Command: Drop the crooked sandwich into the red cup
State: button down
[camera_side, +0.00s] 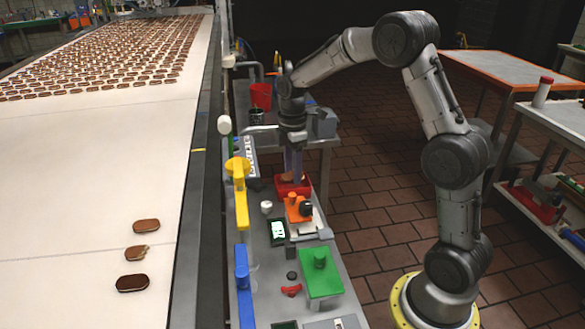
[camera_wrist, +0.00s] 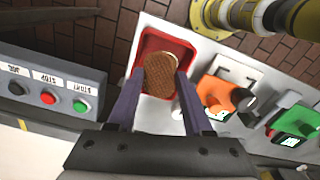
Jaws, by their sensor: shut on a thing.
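My gripper (camera_wrist: 161,78) is shut on a brown cream sandwich (camera_wrist: 160,80), with one purple finger on each side of it. The sandwich is upright enough to show its broad patterned face, and its light edge shows at the top. In the wrist view the red cup (camera_wrist: 184,47) lies behind and around the sandwich. In the side view my gripper (camera_side: 292,172) points down at the red cup (camera_side: 302,188) on the grey bench. The sandwich is hard to make out there. I cannot tell how far it is inside the cup.
The white conveyor (camera_side: 90,190) at left carries several rows of sandwiches at the back. Three lie near the front: a brown one (camera_side: 146,226), a bitten one (camera_side: 136,253) and a dark one (camera_side: 132,283). An orange device (camera_side: 298,208) stands close to the cup. A button box (camera_wrist: 45,85) is left of it.

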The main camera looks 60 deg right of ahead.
jog(key=shift+c, duration=1.2)
grip_release()
jog(key=shift+r, duration=0.15)
notch_tip(320, 180, up, 14)
jog(key=shift+f, duration=0.2)
